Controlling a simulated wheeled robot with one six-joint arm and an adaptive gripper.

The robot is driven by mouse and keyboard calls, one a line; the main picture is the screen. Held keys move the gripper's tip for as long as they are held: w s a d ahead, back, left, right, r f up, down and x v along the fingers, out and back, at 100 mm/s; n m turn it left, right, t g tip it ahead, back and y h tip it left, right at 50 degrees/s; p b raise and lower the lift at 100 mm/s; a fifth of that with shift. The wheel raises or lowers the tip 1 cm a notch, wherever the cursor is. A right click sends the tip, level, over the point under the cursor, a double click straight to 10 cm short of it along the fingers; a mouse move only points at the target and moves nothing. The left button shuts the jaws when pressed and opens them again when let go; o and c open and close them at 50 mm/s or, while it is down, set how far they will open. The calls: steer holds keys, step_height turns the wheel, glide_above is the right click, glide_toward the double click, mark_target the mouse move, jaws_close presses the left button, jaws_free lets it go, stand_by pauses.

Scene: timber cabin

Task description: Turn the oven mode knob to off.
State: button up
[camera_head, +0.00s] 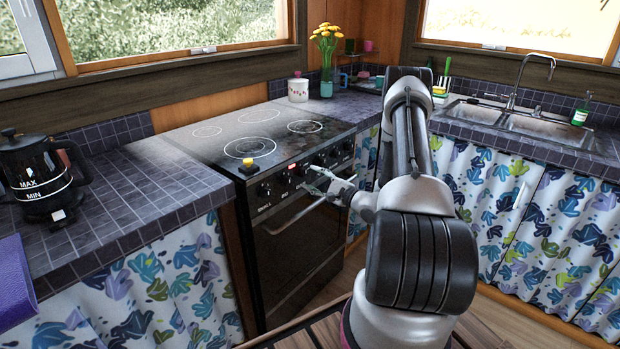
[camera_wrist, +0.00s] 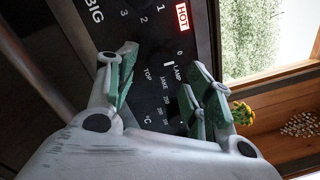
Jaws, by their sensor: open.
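The black oven (camera_head: 300,235) has its control panel on the front, below the glass hob. My gripper (camera_head: 322,182) is in front of this panel, and its fingers hide part of the panel. In the wrist view my gripper (camera_wrist: 162,88) is open, with a green-padded finger on each side of the mode markings (camera_wrist: 165,78), "0", "LAMP", "BAKE" and "TOP". The mode knob is black on black and hard to make out there. A short white mark (camera_wrist: 168,64) shows near "0" and "LAMP". I cannot tell whether the fingers touch the knob.
The oven handle (camera_head: 305,212) runs below the panel. A red "HOT" light (camera_wrist: 183,17) is lit. A yellow-topped object (camera_head: 248,166) stands on the hob's front edge. A black kettle (camera_head: 40,175) stands on the left counter; flowers (camera_head: 326,45) and a white pot (camera_head: 298,89) stand behind.

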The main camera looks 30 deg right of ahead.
steer(key=v, duration=0.9)
steer(key=shift+s, duration=0.15)
